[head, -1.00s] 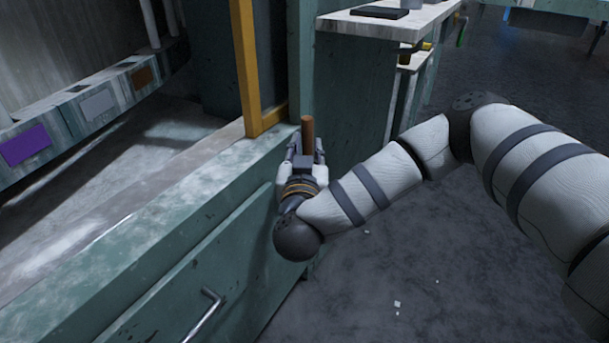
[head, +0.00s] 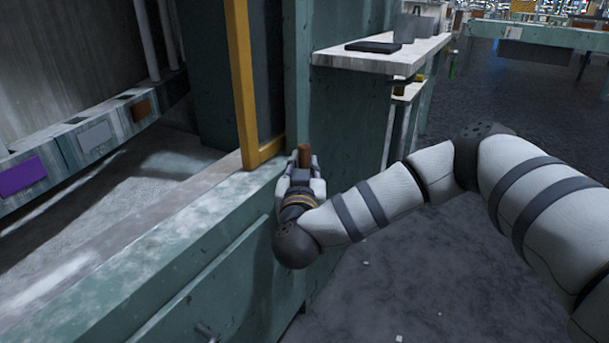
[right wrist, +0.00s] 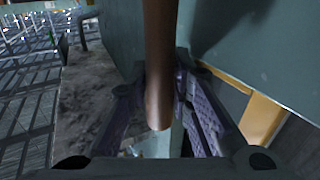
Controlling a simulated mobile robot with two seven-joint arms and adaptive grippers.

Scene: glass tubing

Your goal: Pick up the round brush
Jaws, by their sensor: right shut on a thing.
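The round brush (head: 305,152) shows in the head view only as a brown wooden handle end sticking up from my right gripper (head: 304,162). In the right wrist view the brown handle (right wrist: 158,70) runs down between the two fingers of my right gripper (right wrist: 164,95), which are shut on it. The brush's bristles cannot be made out in either view. The right gripper is beside the green cabinet, near the foot of the yellow post. My left gripper is not in view.
A green cabinet with a worn top edge (head: 200,215) runs along the left. A yellow post (head: 240,80) stands behind the gripper. A white shelf (head: 370,60) with a black flat object (head: 373,46) is at the back. Grey floor (head: 400,270) is open at right.

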